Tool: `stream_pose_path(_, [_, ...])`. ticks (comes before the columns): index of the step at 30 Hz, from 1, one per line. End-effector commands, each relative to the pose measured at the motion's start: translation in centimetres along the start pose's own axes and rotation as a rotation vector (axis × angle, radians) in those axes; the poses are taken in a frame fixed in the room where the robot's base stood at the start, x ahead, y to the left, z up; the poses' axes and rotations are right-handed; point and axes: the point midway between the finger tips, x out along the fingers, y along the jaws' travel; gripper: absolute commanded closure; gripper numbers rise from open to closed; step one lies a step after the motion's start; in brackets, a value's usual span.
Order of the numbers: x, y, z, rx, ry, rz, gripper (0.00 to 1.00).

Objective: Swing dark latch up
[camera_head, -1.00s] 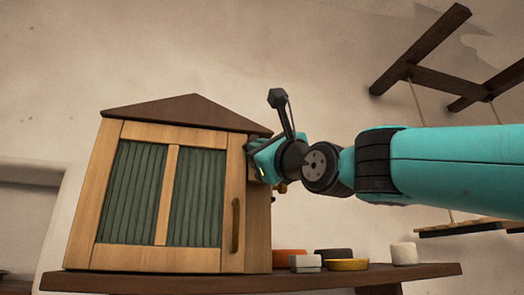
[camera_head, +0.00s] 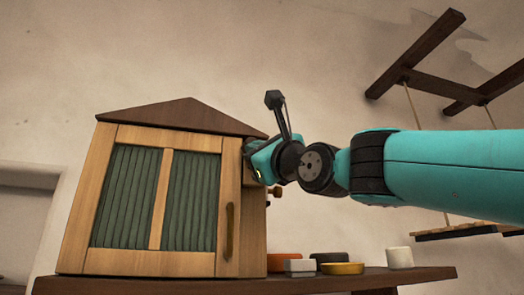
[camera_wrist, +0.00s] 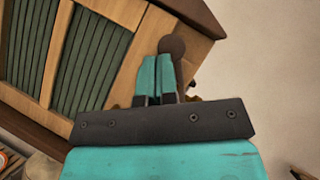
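The wooden cabinet (camera_head: 241,205) has a peaked dark roof and a green-slatted door (camera_head: 167,262) with a vertical handle (camera_head: 229,232). In the wrist view, a dark round knob (camera_wrist: 172,46), likely part of the dark latch, shows just beyond my fingertips. My gripper (camera_wrist: 156,58) has its two teal fingers close together, with only a thin line between them. I cannot tell whether they touch the knob. In the head view, my gripper (camera_head: 256,160) is at the cabinet's upper right edge and hides the latch area. A brown knob (camera_head: 276,191) sticks out below it.
The cabinet stands on a dark wooden shelf (camera_head: 420,275). To its right are an orange dish (camera_head: 285,262), a grey block (camera_head: 300,266), a yellow dish (camera_head: 343,268) and a white cup (camera_head: 399,258). A wooden hanging frame (camera_head: 420,50) is at upper right.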

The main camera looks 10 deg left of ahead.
Motion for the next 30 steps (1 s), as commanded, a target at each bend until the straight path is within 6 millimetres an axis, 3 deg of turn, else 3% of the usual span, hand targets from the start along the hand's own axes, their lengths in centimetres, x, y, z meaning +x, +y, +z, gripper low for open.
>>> stream_pose_path(1, [0.18,0.02,1.01,0.003,-0.023,0.002,1.00])
stream_pose_path(30, [0.76,0.60,1.27,0.000,-0.023,0.004,1.00])
